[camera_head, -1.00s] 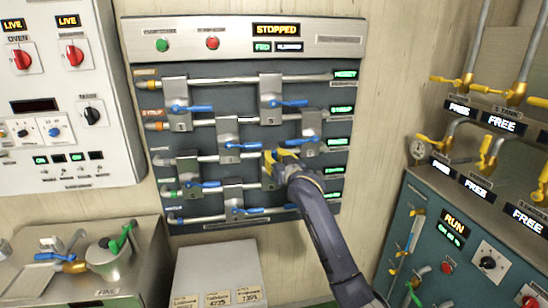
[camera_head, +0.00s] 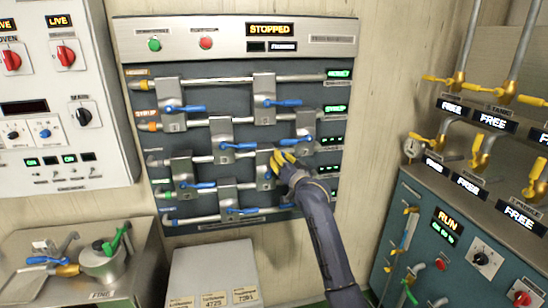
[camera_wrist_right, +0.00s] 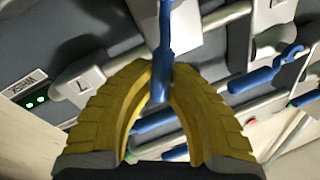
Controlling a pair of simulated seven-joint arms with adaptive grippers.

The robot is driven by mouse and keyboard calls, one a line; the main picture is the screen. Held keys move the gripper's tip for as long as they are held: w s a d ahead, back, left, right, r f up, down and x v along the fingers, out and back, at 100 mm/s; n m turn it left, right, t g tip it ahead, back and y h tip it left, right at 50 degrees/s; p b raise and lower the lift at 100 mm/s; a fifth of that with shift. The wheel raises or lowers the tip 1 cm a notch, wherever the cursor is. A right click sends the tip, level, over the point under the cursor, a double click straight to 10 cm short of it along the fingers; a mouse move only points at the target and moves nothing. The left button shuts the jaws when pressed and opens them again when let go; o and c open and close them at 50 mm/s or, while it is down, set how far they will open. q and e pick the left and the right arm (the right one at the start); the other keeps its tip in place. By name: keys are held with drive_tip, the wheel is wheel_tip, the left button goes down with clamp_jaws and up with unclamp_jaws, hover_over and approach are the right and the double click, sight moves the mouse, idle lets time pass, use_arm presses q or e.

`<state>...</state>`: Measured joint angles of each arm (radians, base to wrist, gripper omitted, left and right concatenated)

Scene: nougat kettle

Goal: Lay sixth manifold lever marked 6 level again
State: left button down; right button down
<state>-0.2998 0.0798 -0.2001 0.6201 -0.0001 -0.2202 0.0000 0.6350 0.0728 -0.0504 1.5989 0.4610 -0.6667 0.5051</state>
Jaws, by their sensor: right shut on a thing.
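My right gripper (camera_head: 284,160), with yellow fingers, is at the lower middle-right valve plate (camera_head: 264,160) on the dark manifold panel. In the right wrist view, its fingers (camera_wrist_right: 160,95) are shut around a blue lever (camera_wrist_right: 165,45), which stands across the run of the pipes. In the head view the fingers cover much of this lever, and I cannot read its number. A nearby plate (camera_wrist_right: 82,90) in the wrist view bears a mark like an upturned 7. My left gripper is not in view.
Other blue levers, such as the upper right one (camera_head: 283,102) and the lower left one (camera_head: 196,185), lie about level close by. A sign (camera_head: 268,29) reads STOPPED. A grey box (camera_head: 212,265) stands below; a cabinet (camera_head: 440,225) stands to the right.

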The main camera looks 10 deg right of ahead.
drive_tip(key=d+f+m+t+h, duration=0.1)
drive_tip(key=d+f+m+h, duration=0.2)
drive_tip(key=m, duration=1.1)
drive_tip(key=shift+d+f+m, duration=0.3)
drive_tip(key=shift+d+f, duration=0.65)
drive_tip(key=shift+f, duration=1.6)
drive_tip(key=c, duration=1.3)
unclamp_jaws()
drive_tip(key=shift+s, duration=0.1)
drive_tip(key=s, duration=0.4)
drive_tip(key=s+f, duration=0.1)
drive_tip(key=s, duration=0.2)
drive_tip(key=s+f, duration=0.1)
drive_tip(key=s, duration=0.3)
drive_tip(key=shift+s+a+f, duration=0.1)
drive_tip(key=shift+s+f, duration=0.1)
drive_tip(key=shift+s, duration=0.15)
